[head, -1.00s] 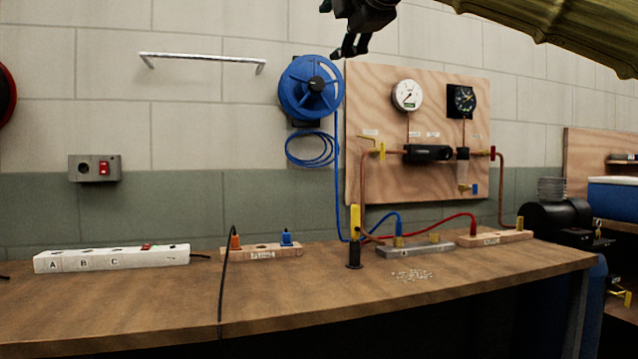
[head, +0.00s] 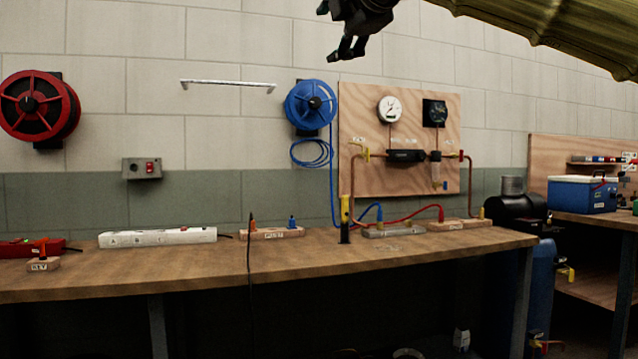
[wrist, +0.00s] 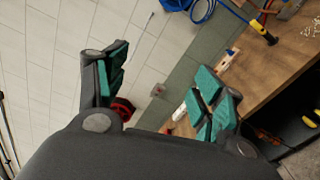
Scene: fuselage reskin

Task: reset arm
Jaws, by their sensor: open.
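My gripper (head: 345,50) hangs at the top of the head view, high above the bench and in front of the block wall. In the wrist view its two green-padded fingers (wrist: 160,95) stand wide apart with nothing between them. It touches nothing that I can see. My arm above it is mostly outside the head view.
A long wooden workbench (head: 200,265) carries a white power strip (head: 158,237), small labelled blocks and a yellow-and-black tool (head: 345,219). A red reel (head: 39,106), blue reel (head: 311,104) and gauge board (head: 400,130) are on the wall. An olive curved panel (head: 545,28) overhangs upper right.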

